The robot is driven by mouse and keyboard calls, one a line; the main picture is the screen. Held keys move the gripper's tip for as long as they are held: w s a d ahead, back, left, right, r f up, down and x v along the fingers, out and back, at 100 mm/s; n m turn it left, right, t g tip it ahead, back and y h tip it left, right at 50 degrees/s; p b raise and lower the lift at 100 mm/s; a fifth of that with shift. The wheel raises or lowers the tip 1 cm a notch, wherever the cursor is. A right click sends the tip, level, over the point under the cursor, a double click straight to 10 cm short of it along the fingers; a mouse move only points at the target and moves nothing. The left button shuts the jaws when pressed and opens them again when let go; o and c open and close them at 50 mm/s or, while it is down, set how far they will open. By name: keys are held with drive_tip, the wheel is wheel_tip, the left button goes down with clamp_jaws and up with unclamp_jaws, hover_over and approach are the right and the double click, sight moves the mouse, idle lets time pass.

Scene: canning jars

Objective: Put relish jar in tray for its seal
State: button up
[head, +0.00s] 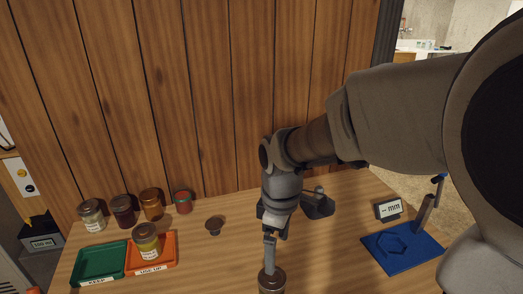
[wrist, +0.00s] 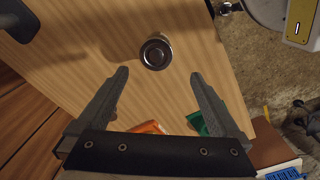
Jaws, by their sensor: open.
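A jar with a dark metal lid (head: 272,278) stands upright near the table's front edge, its contents and label hidden; its lid (wrist: 155,53) shows from above in the wrist view. My gripper (head: 269,258) points down just above this jar. In the wrist view its fingers (wrist: 160,76) are apart and empty, with the lid beyond the tips. A green tray marked KEEP (head: 98,263) is empty. An orange tray marked USE UP (head: 168,255) holds a jar with yellow-green contents (head: 147,240). I cannot tell which jar is relish.
Several jars stand behind the trays, including a pale one (head: 91,215), an amber one (head: 152,203) and a small red one (head: 183,202). A blue stand (head: 402,250) and mm display (head: 389,209) are at right.

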sight(271, 279)
drive_tip(key=shift+n, duration=0.5)
drive_tip(key=f, duration=0.4)
drive_tip(key=f+b, duration=0.1)
drive_tip(key=f, duration=0.4)
drive_tip(key=w+a+f+b, duration=0.1)
drive_tip(key=f, duration=0.3)
drive_tip(key=shift+w+f, duration=0.1)
drive_tip(key=shift+f, duration=0.25)
drive_tip(key=shift+w+d+f+b, duration=0.1)
drive_tip(key=shift+f+b, duration=0.3)
drive_tip(key=shift+f, duration=0.95)
drive_tip(key=shift+d+f+b, duration=0.1)
drive_tip(key=shift+f+b, duration=0.3)
drive_tip(key=shift+f, duration=0.95)
drive_tip(key=shift+c, duration=0.2)
drive_tip(key=shift+a+r, duration=0.1)
clamp_jaws()
